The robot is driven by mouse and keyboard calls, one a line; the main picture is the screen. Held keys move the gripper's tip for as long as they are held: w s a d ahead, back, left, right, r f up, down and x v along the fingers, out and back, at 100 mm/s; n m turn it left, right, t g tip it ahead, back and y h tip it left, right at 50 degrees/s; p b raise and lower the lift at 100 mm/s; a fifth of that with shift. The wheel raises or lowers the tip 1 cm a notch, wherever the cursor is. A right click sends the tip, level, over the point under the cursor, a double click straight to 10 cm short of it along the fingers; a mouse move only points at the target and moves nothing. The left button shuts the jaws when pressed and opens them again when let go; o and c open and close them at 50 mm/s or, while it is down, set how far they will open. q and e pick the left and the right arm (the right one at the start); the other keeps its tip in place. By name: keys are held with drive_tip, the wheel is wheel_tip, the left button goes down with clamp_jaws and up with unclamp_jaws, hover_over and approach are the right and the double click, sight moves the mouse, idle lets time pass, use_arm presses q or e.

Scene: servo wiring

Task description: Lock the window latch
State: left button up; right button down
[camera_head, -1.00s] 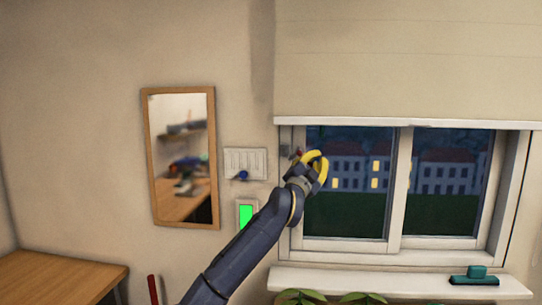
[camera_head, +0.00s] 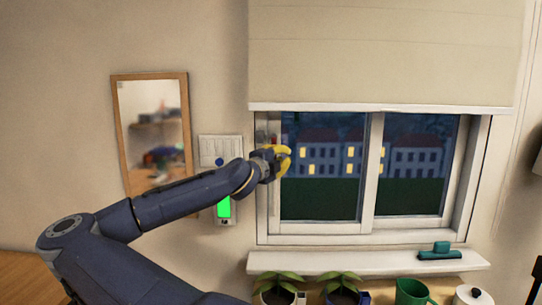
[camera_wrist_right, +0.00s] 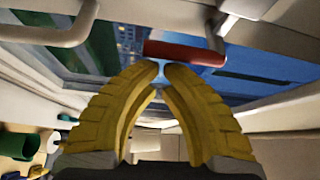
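The window latch is a red handle (camera_wrist_right: 185,53) on a grey mount (camera_wrist_right: 213,25) in the right wrist view. In the head view a small reddish part of it (camera_head: 272,142) shows at the left side of the window frame (camera_head: 262,215), mostly hidden by my gripper. My right gripper (camera_head: 286,162) has yellow fingers beside the latch. In the right wrist view its fingertips (camera_wrist_right: 162,70) are almost together, with a narrow gap. They sit right at the red handle's edge; I cannot tell whether they touch it. Nothing shows held between them. My left gripper is not in view.
A blind (camera_head: 380,50) covers the window's top. The sill (camera_head: 340,262) holds a teal object (camera_head: 438,251) at its right. Potted plants (camera_head: 342,285) and a green pot (camera_head: 412,292) stand below. A mirror (camera_head: 155,130) and wall panels (camera_head: 221,151) lie to the left.

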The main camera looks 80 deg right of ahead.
drive_tip(key=shift+w, duration=0.1)
drive_tip(key=shift+a, duration=0.1)
idle(0.6)
drive_tip(key=v, duration=1)
drive_tip(key=shift+r, duration=0.1)
